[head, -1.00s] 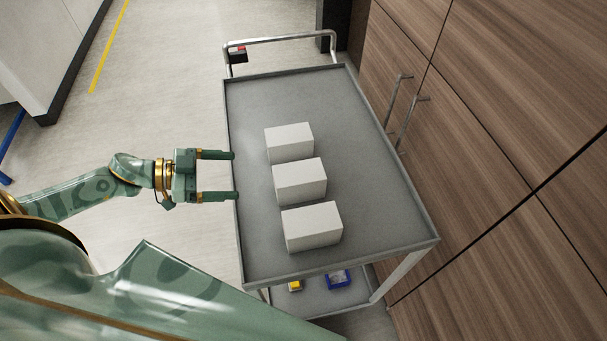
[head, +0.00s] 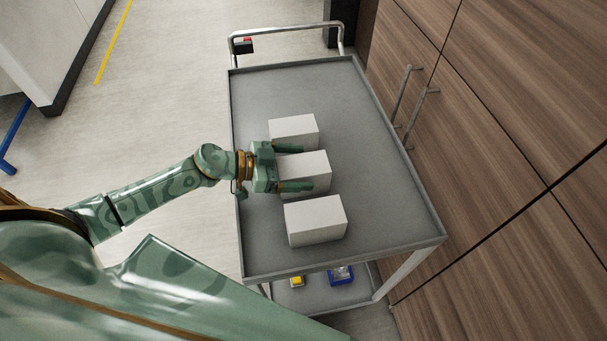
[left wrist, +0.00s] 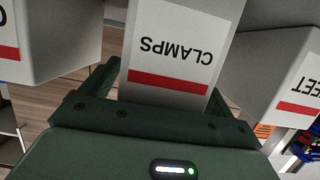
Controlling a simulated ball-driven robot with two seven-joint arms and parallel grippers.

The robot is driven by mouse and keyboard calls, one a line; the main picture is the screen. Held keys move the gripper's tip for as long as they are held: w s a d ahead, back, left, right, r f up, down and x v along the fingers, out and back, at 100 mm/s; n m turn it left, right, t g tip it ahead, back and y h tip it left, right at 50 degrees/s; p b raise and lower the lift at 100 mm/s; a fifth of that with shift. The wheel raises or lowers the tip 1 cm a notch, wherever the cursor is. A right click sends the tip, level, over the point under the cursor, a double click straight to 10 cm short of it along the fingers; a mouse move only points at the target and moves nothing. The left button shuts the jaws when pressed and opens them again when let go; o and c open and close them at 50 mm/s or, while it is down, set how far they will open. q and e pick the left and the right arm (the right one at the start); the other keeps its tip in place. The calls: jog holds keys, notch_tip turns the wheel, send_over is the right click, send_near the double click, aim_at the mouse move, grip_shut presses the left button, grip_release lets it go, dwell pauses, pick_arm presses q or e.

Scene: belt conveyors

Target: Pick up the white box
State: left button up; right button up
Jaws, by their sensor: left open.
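Three white boxes stand in a row on the grey top of a cart (head: 380,190). My left gripper (head: 292,168) is open around the middle white box (head: 312,165), one finger on its far side and one on its near side. In the left wrist view this box (left wrist: 175,50) sits between the fingers and carries the word CLAMPS and a red stripe. The far white box (head: 293,130) and the near white box (head: 316,220) stand apart from it. I cannot tell whether a finger touches the middle box. My right gripper is not in view.
The cart has a raised rim and a metal handle (head: 285,33) at its far end. A blue bin (head: 341,275) and a yellow item (head: 297,281) are on the lower shelf. Wooden cabinets (head: 510,130) stand close on the right. The right half of the cart top is clear.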

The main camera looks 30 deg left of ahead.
pick_arm(q)
jog(key=c, duration=1.1)
jog(key=shift+c, duration=0.9)
jog(key=shift+w+r, duration=0.1)
